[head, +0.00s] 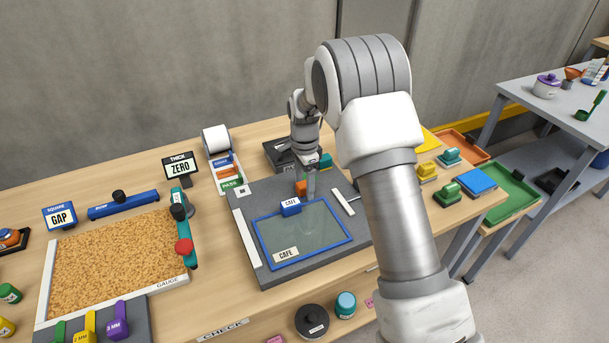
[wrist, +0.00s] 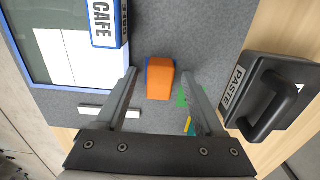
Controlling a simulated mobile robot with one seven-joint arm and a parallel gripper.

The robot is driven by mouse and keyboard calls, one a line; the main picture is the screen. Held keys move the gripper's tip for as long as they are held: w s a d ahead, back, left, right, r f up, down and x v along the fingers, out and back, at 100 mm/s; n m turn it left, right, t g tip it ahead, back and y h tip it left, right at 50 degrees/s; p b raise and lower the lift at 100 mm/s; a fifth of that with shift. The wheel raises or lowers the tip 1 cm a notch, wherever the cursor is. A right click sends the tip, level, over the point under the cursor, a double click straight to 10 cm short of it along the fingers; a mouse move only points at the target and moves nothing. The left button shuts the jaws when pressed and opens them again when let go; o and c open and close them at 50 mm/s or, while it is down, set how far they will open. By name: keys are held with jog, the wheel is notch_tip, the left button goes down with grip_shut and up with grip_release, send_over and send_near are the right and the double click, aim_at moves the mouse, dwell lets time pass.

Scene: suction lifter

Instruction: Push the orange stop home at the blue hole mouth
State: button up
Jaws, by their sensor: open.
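The orange stop (wrist: 160,80) sits on the grey board, with a thin blue edge along its left side in the wrist view. The blue hole mouth cannot be made out clearly beyond that edge. In the head view the orange stop (head: 300,188) shows just left of my gripper (head: 310,190), partly hidden by it. My gripper (wrist: 159,74) is open, its two fingertips apart on either side of the stop in the wrist view. I cannot tell whether a finger touches it. The blue CAFE block (head: 291,206) stands close to the stop.
A blue-framed glass panel (head: 318,260) lies on the grey board (head: 370,233). A black PASTE block with a handle (wrist: 270,95) is at the right in the wrist view. A white bar (wrist: 108,111) lies near the left finger. Green pieces (wrist: 183,98) show by the right finger.

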notch_tip(320, 180, up, 18)
jog(key=s+d+r+n+t, duration=0.1)
jog(key=s+d+r+n, duration=0.25)
jog(key=s+r, duration=0.25)
jog(key=s+d+r+n+t, duration=0.25)
jog(key=s+d+r, duration=0.2)
jog(key=s, duration=0.45)
jog(key=s+d+f+n+t, duration=0.1)
jog(key=s+n, duration=0.2)
jog(key=s, duration=0.5)
jog(key=s+d+f+n+t, duration=0.1)
jog(key=s+n, duration=0.3)
jog(key=s, duration=0.5)
jog(key=shift+d+f+p, duration=0.2)
jog(key=shift+d+p, duration=0.25)
jog(key=shift+d, duration=0.35)
